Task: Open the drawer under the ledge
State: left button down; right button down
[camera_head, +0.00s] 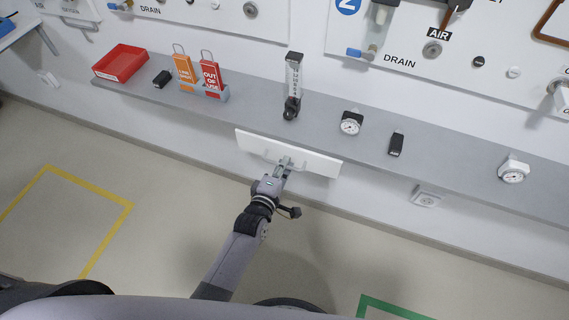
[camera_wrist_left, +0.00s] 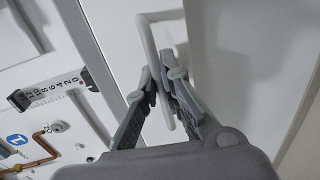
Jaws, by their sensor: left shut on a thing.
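The white drawer front (camera_head: 325,163) is under the grey ledge (camera_head: 345,104) in the head view, and its white face shows in the left wrist view (camera_wrist_left: 235,50). It looks close to the ledge; I cannot tell how far out it stands. A white bar handle (camera_wrist_left: 149,43) is on the drawer front. My left gripper (camera_head: 285,165) is at the middle of the drawer front. In the left wrist view its fingers (camera_wrist_left: 167,92) are shut on the handle, partly hiding it. My right gripper is not in view.
On the ledge are a red tray (camera_head: 120,63), orange and red tags (camera_head: 211,75), a flowmeter (camera_head: 293,85), gauges (camera_head: 351,122) and small black boxes (camera_head: 396,144). A wall socket (camera_head: 427,199) is right of the drawer. The floor in front is clear.

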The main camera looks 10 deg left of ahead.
pick_arm(q)
jog(key=f+p+v, duration=0.2)
jog(key=p+v, duration=0.2)
jog(key=v, duration=0.9)
jog(key=shift+s+f, duration=0.35)
jog(key=c, duration=2)
grip_release()
jog(key=v, duration=1.2)
